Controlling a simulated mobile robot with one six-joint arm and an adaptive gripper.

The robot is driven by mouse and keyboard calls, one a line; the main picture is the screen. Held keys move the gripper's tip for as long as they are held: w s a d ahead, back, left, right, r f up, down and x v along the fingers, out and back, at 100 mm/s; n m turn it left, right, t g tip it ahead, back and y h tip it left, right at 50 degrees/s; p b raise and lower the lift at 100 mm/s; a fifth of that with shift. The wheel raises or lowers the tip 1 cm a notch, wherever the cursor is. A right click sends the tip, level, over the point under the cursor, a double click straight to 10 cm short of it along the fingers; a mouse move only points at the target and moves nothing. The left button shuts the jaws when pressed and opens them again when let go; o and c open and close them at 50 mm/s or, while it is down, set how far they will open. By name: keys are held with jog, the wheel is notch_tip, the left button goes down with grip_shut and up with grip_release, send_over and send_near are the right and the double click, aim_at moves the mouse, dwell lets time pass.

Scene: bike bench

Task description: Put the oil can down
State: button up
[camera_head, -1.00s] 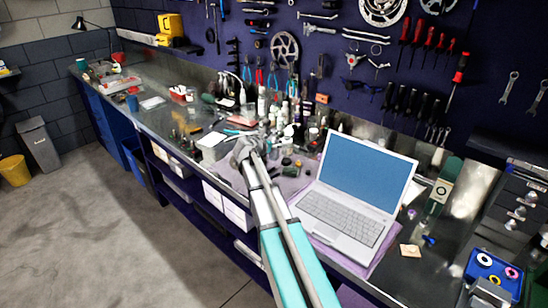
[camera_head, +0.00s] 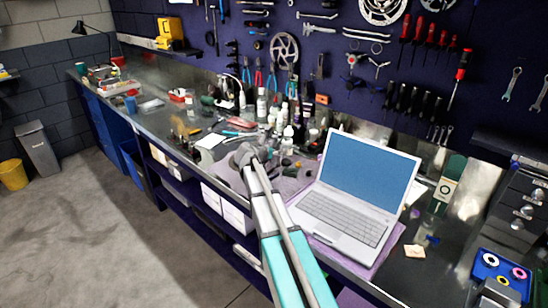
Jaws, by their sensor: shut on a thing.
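My gripper (camera_head: 242,156) is at the far end of my arm, over the middle of the bench, left of the laptop. I see it from behind, and its fingertips are mostly hidden by its own body. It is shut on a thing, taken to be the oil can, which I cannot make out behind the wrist. Whether that thing touches the bench surface cannot be told from this view.
An open laptop (camera_head: 344,205) stands on a purple mat (camera_head: 378,262) right of my arm. Several bottles (camera_head: 262,105) crowd the bench behind my gripper. A white sheet (camera_head: 211,141) lies to its left. A blue tray (camera_head: 497,275) is at far right.

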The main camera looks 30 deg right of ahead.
jog(key=shift+f, duration=0.35)
jog(key=shift+f, duration=0.15)
jog(key=o, duration=1.3)
jog(key=shift+r, duration=0.2)
jog(key=p+v, duration=0.4)
jog(key=v, duration=0.8)
jog(key=shift+s, duration=0.1)
